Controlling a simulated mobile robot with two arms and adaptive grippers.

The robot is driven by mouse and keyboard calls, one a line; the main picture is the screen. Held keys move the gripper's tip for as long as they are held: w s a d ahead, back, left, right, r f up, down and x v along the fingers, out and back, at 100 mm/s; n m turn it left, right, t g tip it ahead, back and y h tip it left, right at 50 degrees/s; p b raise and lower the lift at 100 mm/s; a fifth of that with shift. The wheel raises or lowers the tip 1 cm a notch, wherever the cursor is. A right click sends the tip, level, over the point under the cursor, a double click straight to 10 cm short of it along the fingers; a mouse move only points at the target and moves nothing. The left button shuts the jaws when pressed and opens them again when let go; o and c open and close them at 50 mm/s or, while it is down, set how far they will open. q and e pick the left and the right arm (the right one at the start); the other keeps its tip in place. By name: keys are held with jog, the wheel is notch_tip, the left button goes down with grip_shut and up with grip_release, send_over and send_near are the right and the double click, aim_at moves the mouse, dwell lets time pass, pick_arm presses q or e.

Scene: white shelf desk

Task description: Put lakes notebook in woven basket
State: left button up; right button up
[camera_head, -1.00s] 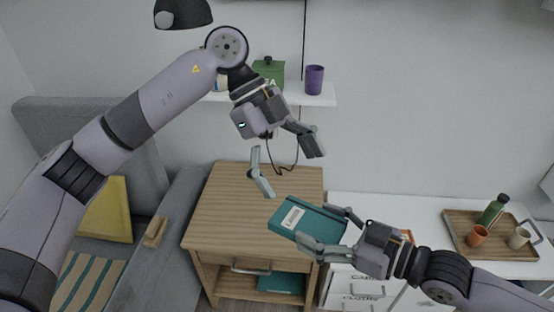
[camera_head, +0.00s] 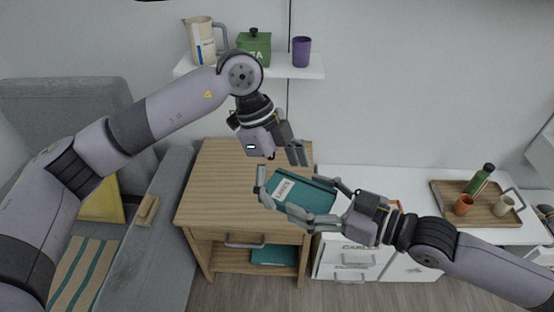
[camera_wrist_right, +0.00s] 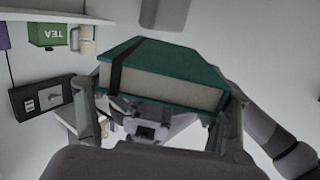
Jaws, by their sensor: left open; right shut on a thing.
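A teal notebook (camera_head: 312,197) with a white label is held in the air by my right gripper (camera_head: 306,201), in front of the wooden side table. No woven basket is in view.
The wooden side table (camera_head: 215,185) has a drawer and a teal item (camera_head: 272,254) on its lower shelf. A white cabinet (camera_head: 400,180) at right bears a wooden tray (camera_head: 445,190) with bottle and cups. A wall shelf (camera_head: 300,72) holds a jug, tea tin and purple cup.

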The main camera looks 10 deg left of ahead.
pick_arm(q)
jog(key=shift+s+d+f, duration=0.15)
jog(key=shift+d+f, duration=0.1)
jog(key=shift+f, duration=0.35)
jog(key=shift+c, duration=0.4)
jog(key=c, duration=1.2)
jog(key=shift+c, duration=0.3)
pick_arm(e)
jog(key=o, duration=1.3)
jog(key=shift+o, duration=0.2)
